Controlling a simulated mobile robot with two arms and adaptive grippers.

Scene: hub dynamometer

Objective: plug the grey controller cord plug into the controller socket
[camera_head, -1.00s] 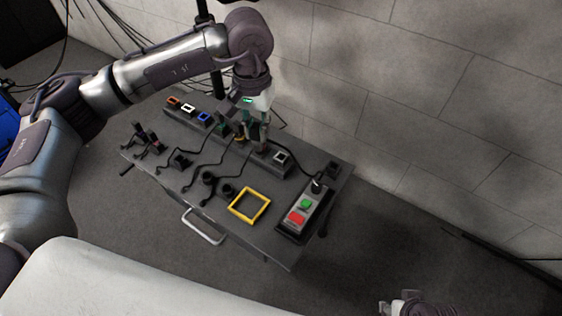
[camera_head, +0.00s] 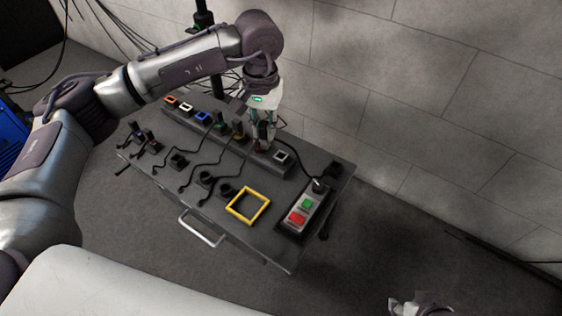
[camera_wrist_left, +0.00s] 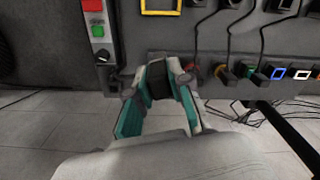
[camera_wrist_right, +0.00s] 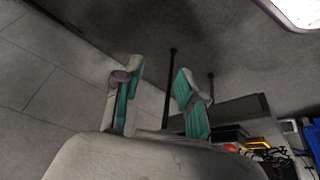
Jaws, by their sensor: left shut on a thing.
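My left gripper (camera_head: 263,146) is over the back socket rail, close to the red socket and left of the grey-white framed controller socket (camera_head: 282,157). In the left wrist view its fingers are shut on a dark block, the grey controller cord plug (camera_wrist_left: 158,82). A thin cord runs from the controller (camera_head: 305,206) toward this gripper. The plug looks apart from the framed socket, which sits uncovered in the head view. The gripper and plug hide that socket in the left wrist view. My right gripper (camera_wrist_right: 160,92) is open and empty, away from the table.
Orange, white and blue framed sockets (camera_head: 202,117) line the rail's left part. Green, yellow and red sockets hold plugs with cords. Black plugs (camera_head: 205,178) and a yellow square frame (camera_head: 248,206) are on the table (camera_head: 270,240).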

